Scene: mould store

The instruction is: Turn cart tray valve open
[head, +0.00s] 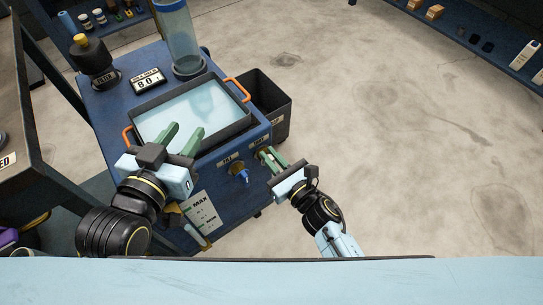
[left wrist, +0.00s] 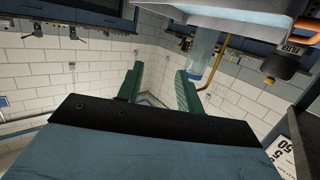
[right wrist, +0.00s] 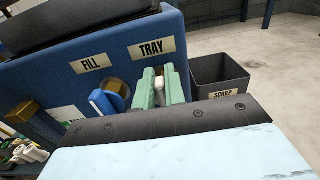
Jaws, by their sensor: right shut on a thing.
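The blue cart (head: 112,105) carries a dark tray (head: 246,125) with orange handles and pale liquid inside. On its front panel, in the right wrist view, the TRAY label (right wrist: 151,48) is above my right gripper (right wrist: 160,82). That gripper is shut on a small pale tray valve handle (right wrist: 159,87), mostly hidden between the green fingers. The blue FILL valve handle (right wrist: 103,103) is just left of it and also shows in the head view (head: 240,176). My left gripper (head: 181,134) is open and empty above the tray's near left part.
A dark scrap bin (head: 277,98) stands right of the cart. A bench stands at left; the floor at right is clear.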

